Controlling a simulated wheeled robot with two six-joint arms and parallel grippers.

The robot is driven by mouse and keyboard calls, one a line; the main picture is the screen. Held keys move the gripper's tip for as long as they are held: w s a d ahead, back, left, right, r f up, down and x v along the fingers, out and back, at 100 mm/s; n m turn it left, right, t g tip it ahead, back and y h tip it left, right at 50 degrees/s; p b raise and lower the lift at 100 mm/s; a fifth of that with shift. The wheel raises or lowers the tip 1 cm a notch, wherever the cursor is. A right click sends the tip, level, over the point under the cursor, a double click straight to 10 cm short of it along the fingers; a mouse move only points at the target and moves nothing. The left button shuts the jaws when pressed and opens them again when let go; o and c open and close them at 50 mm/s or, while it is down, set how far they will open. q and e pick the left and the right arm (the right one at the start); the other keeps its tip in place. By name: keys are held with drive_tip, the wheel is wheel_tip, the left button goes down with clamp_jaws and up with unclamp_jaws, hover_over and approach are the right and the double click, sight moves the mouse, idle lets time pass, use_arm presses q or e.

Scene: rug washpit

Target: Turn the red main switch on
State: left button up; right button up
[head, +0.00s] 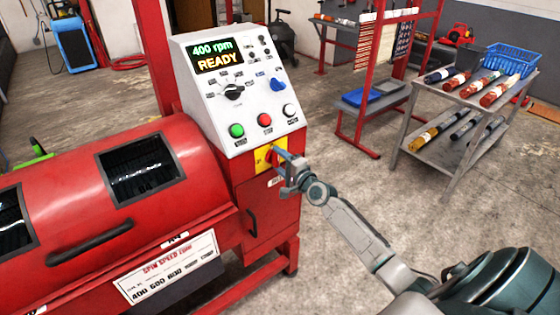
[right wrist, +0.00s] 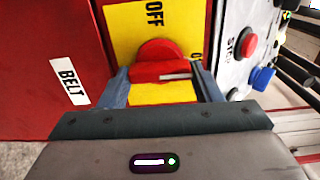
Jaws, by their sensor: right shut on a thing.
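The red main switch (head: 271,154) sits on a yellow plate (head: 261,161) on the front of the red machine, below the white control panel. In the right wrist view the switch (right wrist: 160,70) shows a round red knob with a bar across it and a white mark toward the right. The yellow plate there reads OFF at the top, and a second label at the right is partly hidden. My right gripper (right wrist: 163,88) is shut on the switch, one finger at each end of the bar. It also shows in the head view (head: 281,163). My left gripper is not in view.
The control panel (head: 235,85) has a lit display (head: 217,56) reading 400 rpm READY, with knobs and green, red and white buttons close above the switch. A grey shelf cart (head: 455,130) with rolls and a blue basket stands at right. Open floor lies between.

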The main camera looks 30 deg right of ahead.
idle(0.4)
drive_tip(key=o, duration=1)
drive_tip(key=shift+s, duration=0.2)
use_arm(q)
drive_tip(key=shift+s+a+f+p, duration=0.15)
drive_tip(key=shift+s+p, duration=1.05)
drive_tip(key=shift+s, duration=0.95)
use_arm(e)
drive_tip(key=s+d, duration=0.1)
drive_tip(key=s, duration=0.9)
drive_tip(key=shift+s, duration=0.2)
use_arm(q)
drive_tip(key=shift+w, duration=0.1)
